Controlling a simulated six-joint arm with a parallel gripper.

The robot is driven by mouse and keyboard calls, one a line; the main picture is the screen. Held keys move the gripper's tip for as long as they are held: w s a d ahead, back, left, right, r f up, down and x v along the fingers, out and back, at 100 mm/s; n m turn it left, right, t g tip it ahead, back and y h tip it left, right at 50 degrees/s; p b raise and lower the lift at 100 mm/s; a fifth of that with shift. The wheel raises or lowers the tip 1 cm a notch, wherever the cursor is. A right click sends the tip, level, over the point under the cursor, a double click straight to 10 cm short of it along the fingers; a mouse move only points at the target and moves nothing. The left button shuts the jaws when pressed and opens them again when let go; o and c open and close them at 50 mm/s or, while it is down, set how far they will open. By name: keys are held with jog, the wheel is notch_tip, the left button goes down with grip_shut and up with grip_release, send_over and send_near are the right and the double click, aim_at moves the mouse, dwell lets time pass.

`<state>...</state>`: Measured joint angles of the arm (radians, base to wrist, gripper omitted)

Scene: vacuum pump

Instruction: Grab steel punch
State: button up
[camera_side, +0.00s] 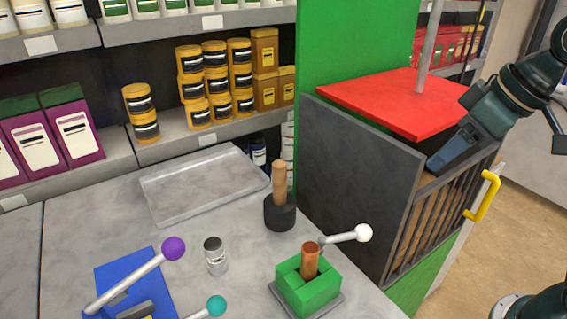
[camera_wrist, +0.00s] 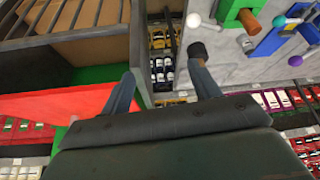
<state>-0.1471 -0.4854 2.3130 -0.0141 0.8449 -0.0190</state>
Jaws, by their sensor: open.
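A short steel cylinder (camera_side: 216,258), which looks like the steel punch, stands upright on the grey bench between the blue fixture and the green vise. In the wrist view a small greyish shape (camera_wrist: 247,42) near the green vise may be the same cylinder, but it is too small to be sure. My gripper (camera_side: 434,164) is at the right of the side view, above the slatted crate and far from the cylinder. In the wrist view my gripper (camera_wrist: 162,69) has its two fingers wide apart with nothing between them.
A green vise (camera_side: 308,290) holds a brown rod. A wooden-handled black mallet (camera_side: 280,212) stands behind it. A blue fixture (camera_side: 125,275) with lever handles is at front left. A flat metal tray (camera_side: 200,185) lies behind. A dark panel (camera_side: 360,175) and red board (camera_side: 400,97) stand near my gripper.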

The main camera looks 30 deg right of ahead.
jog(key=w+a+n+y, duration=0.1)
jog(key=w+a+n, duration=0.1)
jog(key=w+a, duration=0.5)
jog(key=n+g+y, duration=0.1)
jog(key=n+g, duration=0.1)
jog(key=n, duration=0.3)
send_near(216, 243)
jog(key=shift+w+d, duration=0.15)
jog(key=shift+w, duration=0.05)
jog(key=shift+f, duration=0.1)
jog(key=shift+x, duration=4.2)
jog(key=shift+f, duration=0.1)
jog(key=shift+a+x, duration=0.1)
jog(key=shift+x, duration=1.15)
jog(key=shift+a+x, duration=0.15)
jog(key=shift+x, duration=1.15)
jog(key=shift+s, duration=0.2)
